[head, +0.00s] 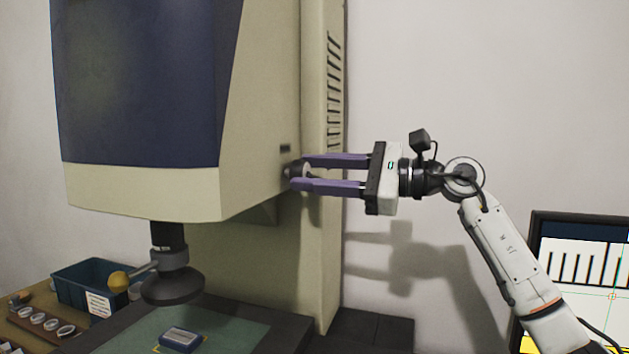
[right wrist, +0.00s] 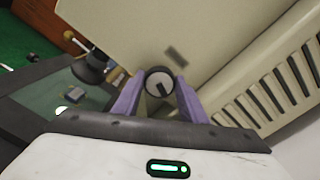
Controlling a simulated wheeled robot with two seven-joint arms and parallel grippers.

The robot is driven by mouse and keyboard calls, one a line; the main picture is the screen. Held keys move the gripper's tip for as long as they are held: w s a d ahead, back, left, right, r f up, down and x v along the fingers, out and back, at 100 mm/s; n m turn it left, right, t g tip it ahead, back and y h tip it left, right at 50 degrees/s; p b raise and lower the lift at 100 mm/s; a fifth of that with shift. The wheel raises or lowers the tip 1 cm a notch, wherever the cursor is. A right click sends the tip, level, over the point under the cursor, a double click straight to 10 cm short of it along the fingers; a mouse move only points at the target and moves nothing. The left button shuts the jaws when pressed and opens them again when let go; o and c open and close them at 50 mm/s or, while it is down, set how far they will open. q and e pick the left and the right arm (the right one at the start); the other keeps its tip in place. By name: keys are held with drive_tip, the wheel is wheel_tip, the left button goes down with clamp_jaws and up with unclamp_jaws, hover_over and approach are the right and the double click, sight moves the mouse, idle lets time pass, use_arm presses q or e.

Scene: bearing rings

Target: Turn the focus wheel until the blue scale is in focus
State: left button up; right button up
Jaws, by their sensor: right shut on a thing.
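The focus wheel (head: 294,170) is a small dark knob on the right side of the cream and dark blue machine. My right gripper (head: 296,171) has its two purple fingers around it, one above and one below. In the right wrist view the wheel (right wrist: 160,82) has a pale face with a dark mark and sits between the fingertips (right wrist: 160,84). The gripper is shut on it. A screen (head: 583,265) at the right edge shows dark vertical bars on white that look sharp. A small blue block (head: 179,339) lies on the stage under the lens. My left gripper is not in view.
The machine housing (head: 255,130) stands close to my right fingers. A blue bin (head: 85,288) with a label and several rings (head: 38,318) on a brown rack are at the lower left. The wall side is clear.

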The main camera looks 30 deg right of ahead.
drive_tip(key=shift+f+n, duration=0.1)
drive_tip(key=shift+n, duration=0.3)
idle(0.3)
drive_tip(key=o, duration=1.1)
drive_tip(key=shift+c, duration=0.2)
